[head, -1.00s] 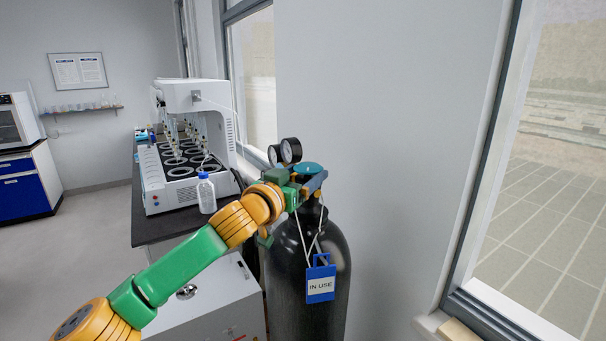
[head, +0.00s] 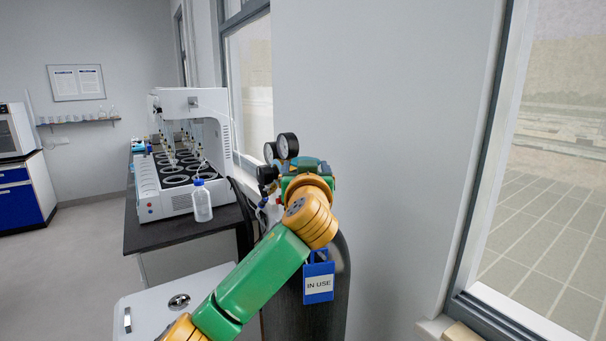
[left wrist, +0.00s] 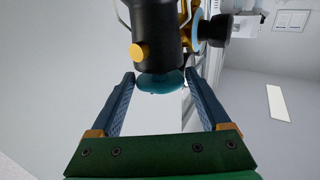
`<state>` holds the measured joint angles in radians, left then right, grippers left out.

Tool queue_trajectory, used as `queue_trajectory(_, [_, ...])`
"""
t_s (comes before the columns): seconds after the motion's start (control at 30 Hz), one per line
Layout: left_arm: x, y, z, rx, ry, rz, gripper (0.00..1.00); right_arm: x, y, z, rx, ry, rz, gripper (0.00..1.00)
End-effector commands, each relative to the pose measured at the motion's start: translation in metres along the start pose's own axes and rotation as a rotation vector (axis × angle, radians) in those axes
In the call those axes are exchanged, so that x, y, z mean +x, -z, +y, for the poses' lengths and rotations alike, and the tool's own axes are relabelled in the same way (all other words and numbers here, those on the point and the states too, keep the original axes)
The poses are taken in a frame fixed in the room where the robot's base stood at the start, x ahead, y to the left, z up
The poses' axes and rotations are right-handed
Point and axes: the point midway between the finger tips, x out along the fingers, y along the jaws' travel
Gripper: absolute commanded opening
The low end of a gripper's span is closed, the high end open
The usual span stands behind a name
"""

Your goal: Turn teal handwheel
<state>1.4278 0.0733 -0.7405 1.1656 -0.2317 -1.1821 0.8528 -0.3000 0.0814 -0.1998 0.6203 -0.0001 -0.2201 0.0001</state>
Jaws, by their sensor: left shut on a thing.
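The teal handwheel (left wrist: 160,82) shows in the left wrist view as a round disc on the end of a black valve body (left wrist: 157,35). My left gripper (left wrist: 160,77) has its two blue fingers on either side of the handwheel and is shut on it. In the head view my arm reaches to the top of the dark gas cylinder (head: 338,290), and my wrist largely hides the handwheel and the fingers. My right gripper is not in view.
Two pressure gauges (head: 287,146) stand just left of my wrist. An "IN USE" tag (head: 319,283) hangs on the cylinder. A bench with a white distiller (head: 186,150) and a blue-capped bottle (head: 202,204) is at left. The wall and window are close at right.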

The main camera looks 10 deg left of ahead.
Motion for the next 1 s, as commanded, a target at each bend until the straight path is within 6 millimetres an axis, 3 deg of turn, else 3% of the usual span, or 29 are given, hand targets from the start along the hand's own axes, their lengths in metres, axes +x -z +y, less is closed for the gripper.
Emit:
queue_trajectory(0.37, [0.0005,0.0007,0.0036,0.002,0.148,-0.002,0.25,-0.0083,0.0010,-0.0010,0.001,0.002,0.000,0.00])
queue_trajectory(0.87, [0.0007,0.0009,0.0038,0.000,0.169,0.002,0.25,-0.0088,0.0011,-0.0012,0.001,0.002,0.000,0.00])
queue_trajectory(0.9, [0.0007,0.0010,0.0038,0.000,0.169,0.002,0.83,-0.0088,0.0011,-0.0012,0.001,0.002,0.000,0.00])
queue_trajectory(0.97, [0.0007,0.0009,0.0039,0.000,0.169,0.002,0.99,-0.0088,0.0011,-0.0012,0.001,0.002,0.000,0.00])
queue_trajectory(1.0, [0.0007,0.0009,0.0039,0.000,0.169,0.001,1.00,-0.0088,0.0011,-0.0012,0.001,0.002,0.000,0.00])
